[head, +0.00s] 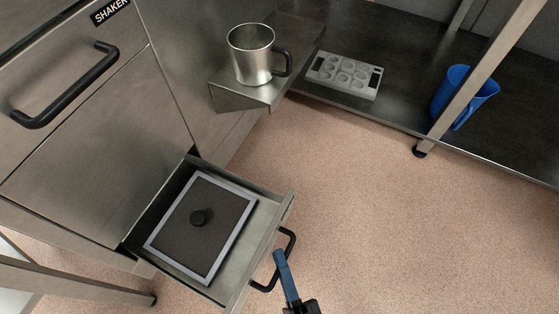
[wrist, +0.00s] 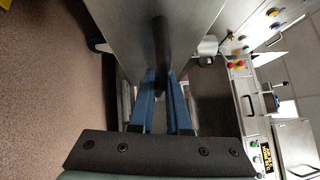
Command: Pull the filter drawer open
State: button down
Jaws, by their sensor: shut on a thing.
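The filter drawer (head: 265,240) stands out from the base of the steel cabinet, pulled open. In the wrist view the handle (wrist: 161,45) runs between the two blue fingers of my gripper (wrist: 160,90), in front of the steel drawer front (wrist: 125,30). The fingertips' exact contact is partly hidden.
Above is a larger front with a black handle (head: 66,88) and a SHAKER label (head: 110,10). A metal mug (head: 251,54) stands on a small steel shelf (head: 240,97). A grey mould tray (head: 343,76) and a blue jug (head: 463,95) sit on a low dark shelf. The floor (head: 400,230) at right is clear.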

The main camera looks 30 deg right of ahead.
jog(key=c, duration=0.9)
grip_release()
jog(key=p+v, duration=0.3)
jog(key=v, duration=1)
